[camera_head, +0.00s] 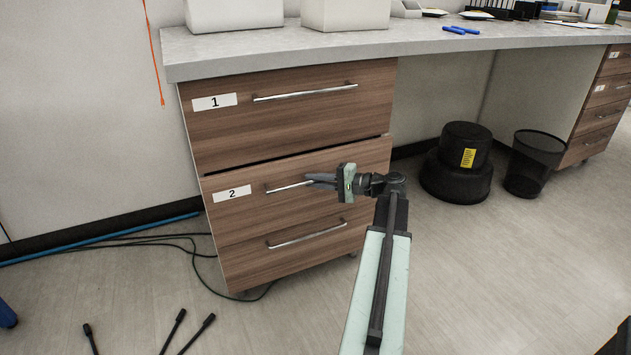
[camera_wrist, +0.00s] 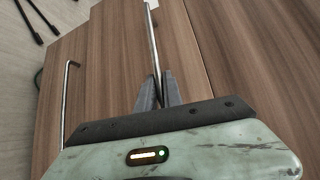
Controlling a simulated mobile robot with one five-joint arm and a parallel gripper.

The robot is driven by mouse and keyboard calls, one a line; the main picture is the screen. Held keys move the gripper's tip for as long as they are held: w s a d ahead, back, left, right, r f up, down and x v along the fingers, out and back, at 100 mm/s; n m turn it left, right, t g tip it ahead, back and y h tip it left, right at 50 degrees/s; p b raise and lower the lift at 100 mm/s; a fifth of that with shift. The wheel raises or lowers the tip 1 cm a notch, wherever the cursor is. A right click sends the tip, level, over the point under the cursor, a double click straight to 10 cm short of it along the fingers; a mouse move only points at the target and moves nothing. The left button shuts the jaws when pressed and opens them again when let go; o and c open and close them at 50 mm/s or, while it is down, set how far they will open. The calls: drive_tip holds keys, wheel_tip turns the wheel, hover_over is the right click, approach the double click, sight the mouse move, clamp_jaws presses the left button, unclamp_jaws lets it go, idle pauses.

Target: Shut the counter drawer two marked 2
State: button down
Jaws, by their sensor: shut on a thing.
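The counter drawer marked 2 (camera_head: 252,209) has a brown wood-grain front, in the middle of a stack of drawers under the counter. Its white label (camera_head: 232,193) shows a black 2. A dark gap runs along its top edge, and its front seems to stand slightly out. Its metal bar handle (camera_head: 285,187) also shows in the wrist view (camera_wrist: 151,35). My gripper (camera_head: 313,181) reaches this handle from the right. In the wrist view its two dark fingers (camera_wrist: 158,80) are closed around the bar. The fingers hide part of the handle.
Drawer 1 (camera_head: 315,110) is above and looks flush. A lower drawer with its own handle (camera_head: 307,236) is below. A black round container (camera_head: 458,175) and a mesh bin (camera_head: 534,163) stand right. Cables (camera_head: 190,238) and dark rods (camera_head: 174,329) lie on the floor left.

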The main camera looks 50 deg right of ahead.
drive_tip(key=w, duration=0.1)
drive_tip(key=w+d, duration=0.1)
drive_tip(key=w, duration=0.1)
drive_tip(key=shift+d, duration=0.15)
drive_tip(key=c, duration=1.5)
unclamp_jaws()
drive_tip(key=shift+s, duration=0.1)
drive_tip(key=p+v, duration=0.1)
drive_tip(key=v, duration=0.6)
drive_tip(key=shift+s, duration=0.35)
drive_tip(key=shift+d, duration=0.1)
